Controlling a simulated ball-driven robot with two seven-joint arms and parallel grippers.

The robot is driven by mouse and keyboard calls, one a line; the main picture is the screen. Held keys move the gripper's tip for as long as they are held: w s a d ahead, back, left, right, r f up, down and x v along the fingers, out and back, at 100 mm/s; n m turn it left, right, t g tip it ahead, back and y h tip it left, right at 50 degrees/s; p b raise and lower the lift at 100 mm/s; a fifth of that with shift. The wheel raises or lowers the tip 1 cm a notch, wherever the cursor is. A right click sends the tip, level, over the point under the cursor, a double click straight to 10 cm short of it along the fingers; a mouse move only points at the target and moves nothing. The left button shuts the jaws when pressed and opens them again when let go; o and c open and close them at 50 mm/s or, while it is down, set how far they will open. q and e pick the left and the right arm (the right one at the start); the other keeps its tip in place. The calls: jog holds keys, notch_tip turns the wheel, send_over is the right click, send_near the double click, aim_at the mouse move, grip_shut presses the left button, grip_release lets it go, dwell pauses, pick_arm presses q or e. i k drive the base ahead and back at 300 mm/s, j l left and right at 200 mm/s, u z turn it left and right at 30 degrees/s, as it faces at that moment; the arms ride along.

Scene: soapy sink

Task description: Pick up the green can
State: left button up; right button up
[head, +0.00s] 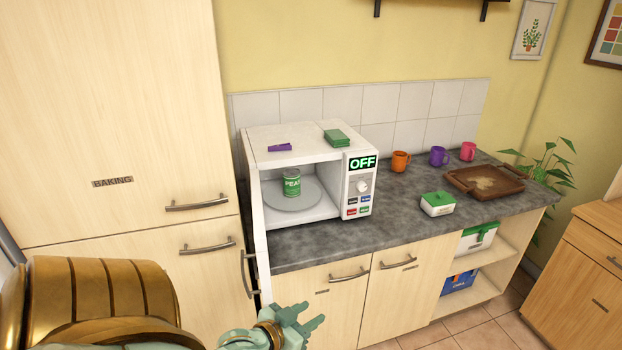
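The green can (292,183), labelled PEAS, stands upright on the round turntable (300,203) inside the white microwave (292,146). The microwave is open at the front and its display reads OFF. My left gripper (312,318) is low in front of the lower cabinets, below and in front of the microwave, well apart from the can. It is pale green and its fingers look spread, with nothing between them. My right gripper is not in view.
The microwave's door (253,205) stands open on its left side, near the tall cabinet (120,120).

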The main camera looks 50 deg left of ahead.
aim_at(290, 176)
jog(key=i+l+u, duration=0.1)
jog(key=i+u, duration=0.2)
jog(key=i, duration=0.25)
jog(key=i+l+u, duration=0.2)
jog(key=i+u, duration=0.15)
jog(key=i, duration=0.15)
jog(key=i+u, duration=0.4)
jog(key=i, duration=0.25)
jog(key=i+u, duration=0.45)
jog(key=i, duration=0.15)
jog(key=i+j+u, duration=0.15)
jog(key=i, duration=0.2)
